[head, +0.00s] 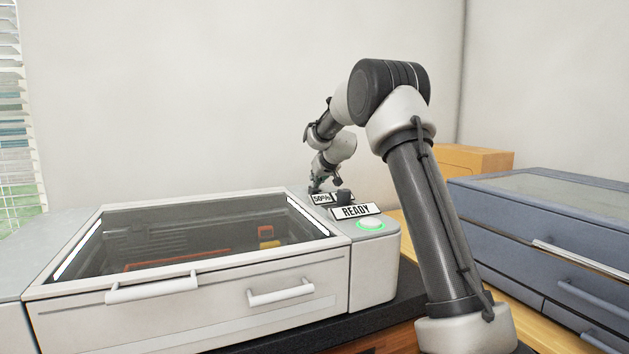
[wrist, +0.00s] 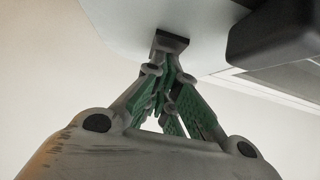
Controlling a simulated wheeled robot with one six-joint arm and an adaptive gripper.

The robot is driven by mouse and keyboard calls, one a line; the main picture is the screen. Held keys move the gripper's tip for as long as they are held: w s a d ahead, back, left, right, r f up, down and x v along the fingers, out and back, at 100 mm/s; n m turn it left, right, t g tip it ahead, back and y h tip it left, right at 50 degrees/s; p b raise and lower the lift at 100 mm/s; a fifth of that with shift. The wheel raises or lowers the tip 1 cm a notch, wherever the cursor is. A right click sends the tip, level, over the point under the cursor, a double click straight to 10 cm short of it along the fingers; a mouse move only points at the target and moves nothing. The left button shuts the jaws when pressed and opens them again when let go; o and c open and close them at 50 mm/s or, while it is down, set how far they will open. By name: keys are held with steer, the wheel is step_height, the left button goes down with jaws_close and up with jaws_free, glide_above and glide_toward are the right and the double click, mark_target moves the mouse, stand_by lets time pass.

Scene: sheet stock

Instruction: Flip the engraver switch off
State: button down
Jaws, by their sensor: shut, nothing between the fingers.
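The engraver (head: 190,275) is a pale grey machine with a dark window in its lid, at the left and middle of the head view. My gripper (head: 316,188) is at the back of its control panel, beside the "50%" label. In the wrist view my gripper (wrist: 168,75) has its green-padded fingers closed together and empty. Their tips are at or very near a small dark piece (wrist: 172,42) on the pale panel. It may be the switch; contact and its on or off position cannot be told. In the head view no switch can be made out.
A "READY" sign (head: 356,211), a green-ringed button (head: 370,225) and a dark knob (head: 344,196) are on the panel. A dark block (wrist: 275,35) is close right of the fingers. Blue-grey drawers (head: 540,235) and an orange box (head: 478,158) stand at right.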

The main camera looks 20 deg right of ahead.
steer(key=shift+s, duration=0.1)
steer(key=shift+r, duration=0.3)
steer(key=r, duration=0.3)
steer(key=shift+s+r, duration=0.15)
steer(key=shift+s, duration=0.1)
steer(key=v, duration=1)
steer(key=shift+w+r, duration=0.3)
steer(key=shift+w, duration=0.4)
